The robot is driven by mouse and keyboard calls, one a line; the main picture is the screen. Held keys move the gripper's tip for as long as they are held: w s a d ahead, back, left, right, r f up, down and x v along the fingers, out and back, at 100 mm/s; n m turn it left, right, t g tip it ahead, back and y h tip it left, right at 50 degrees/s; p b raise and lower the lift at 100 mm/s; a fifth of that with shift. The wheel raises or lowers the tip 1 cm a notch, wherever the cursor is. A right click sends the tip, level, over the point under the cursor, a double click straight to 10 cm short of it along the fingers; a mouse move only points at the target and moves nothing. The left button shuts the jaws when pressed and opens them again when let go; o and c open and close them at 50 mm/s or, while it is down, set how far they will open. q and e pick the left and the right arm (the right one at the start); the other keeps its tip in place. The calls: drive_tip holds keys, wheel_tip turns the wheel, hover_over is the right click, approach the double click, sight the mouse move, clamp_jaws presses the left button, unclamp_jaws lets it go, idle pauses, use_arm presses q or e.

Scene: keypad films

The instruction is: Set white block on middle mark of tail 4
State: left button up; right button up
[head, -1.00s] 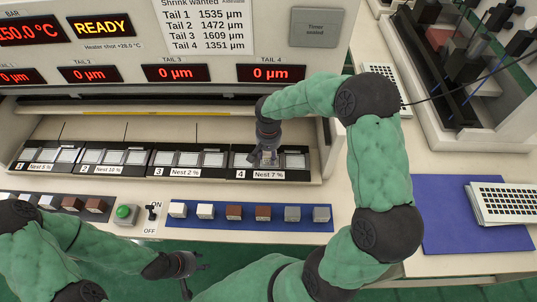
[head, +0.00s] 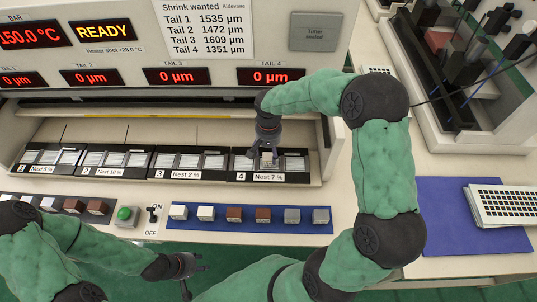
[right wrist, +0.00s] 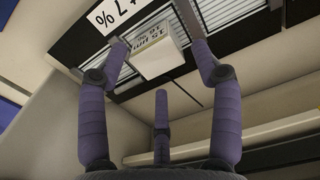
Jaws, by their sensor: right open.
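A white block (right wrist: 158,52) with printed writing on its face rests at the tail 4 nest, between two pale plates of that nest. It also shows in the head view (head: 268,161). My right gripper (right wrist: 159,60) is open around the block, with fingers spread apart on its sides and a gap visible. In the head view the right gripper (head: 266,153) is just above the tail 4 nest (head: 240,163). The mark under the block is hidden. My left gripper (head: 190,266) hangs empty near the bench's front edge, fingers apart.
A blue strip (head: 250,225) in front holds white, brown and grey blocks. Nests for tails 1 to 3 lie to the left. A green button (head: 124,213) and a switch stand left of the strip. A display panel (head: 225,75) rises behind the nests.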

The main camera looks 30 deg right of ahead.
sight(269, 156)
wheel_tip(269, 156, up, 8)
drive_tip(key=p, duration=0.1)
drive_tip(key=shift+r+p, duration=0.25)
drive_tip(key=shift+p, duration=0.05)
drive_tip(key=shift+r, duration=0.1)
